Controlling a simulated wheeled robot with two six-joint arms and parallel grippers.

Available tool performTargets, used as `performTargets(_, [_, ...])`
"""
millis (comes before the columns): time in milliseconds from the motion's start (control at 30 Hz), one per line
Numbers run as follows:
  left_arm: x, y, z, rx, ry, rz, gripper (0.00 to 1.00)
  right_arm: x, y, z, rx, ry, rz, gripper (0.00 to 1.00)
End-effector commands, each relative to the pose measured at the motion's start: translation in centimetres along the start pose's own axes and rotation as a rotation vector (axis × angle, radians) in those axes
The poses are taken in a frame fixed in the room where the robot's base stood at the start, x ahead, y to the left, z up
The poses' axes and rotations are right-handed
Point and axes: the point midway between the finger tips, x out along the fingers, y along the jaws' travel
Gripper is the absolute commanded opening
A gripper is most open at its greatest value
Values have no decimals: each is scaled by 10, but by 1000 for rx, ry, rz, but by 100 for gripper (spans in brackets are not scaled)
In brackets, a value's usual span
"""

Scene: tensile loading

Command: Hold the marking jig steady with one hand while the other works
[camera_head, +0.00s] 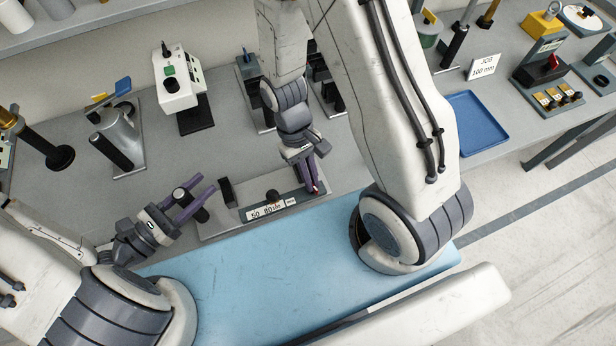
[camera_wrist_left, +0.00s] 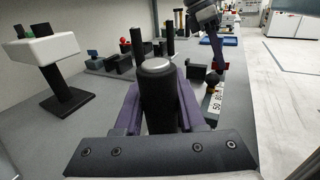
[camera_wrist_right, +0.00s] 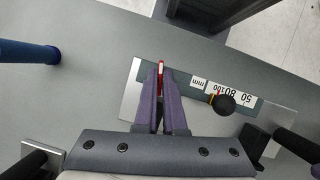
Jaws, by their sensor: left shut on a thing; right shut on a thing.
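The marking jig (camera_head: 236,217) is a flat grey plate with a dark bar, a white scale label marked 50, 80, 100 mm, and a black ball knob (camera_wrist_right: 222,104). It lies on the bench near its front edge. My left gripper (camera_head: 204,186) is shut around an upright black handle (camera_wrist_left: 157,100) with a grey top, at the jig's left end. My right gripper (camera_head: 315,191) points down at the jig's right end, its purple fingers shut on a thin red piece (camera_wrist_right: 161,75) by the dark bar. Most of that piece is hidden between the fingers.
Behind stand a white device (camera_head: 178,85) on a black post, a grey cylinder fixture (camera_head: 122,135) and black clamps (camera_head: 253,80). A blue tray (camera_head: 478,122) lies to the right. A light-blue surface (camera_head: 290,265) is in front. Bare bench lies left of the white device's base.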

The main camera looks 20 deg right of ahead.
Motion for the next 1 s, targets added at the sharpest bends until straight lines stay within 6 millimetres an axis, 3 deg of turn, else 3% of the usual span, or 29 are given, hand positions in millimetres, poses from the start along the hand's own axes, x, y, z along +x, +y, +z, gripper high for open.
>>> performTargets(400, [0,0,0,0,1,-1,0,0,1,0,192,0,-80,0])
performTargets(967, [0,0,0,0,1,-1,0,0,2,0,222,0,-92,0])
performTargets(1000, [0,0,0,0,1,-1,0,0,2,0,222,0,-92,15])
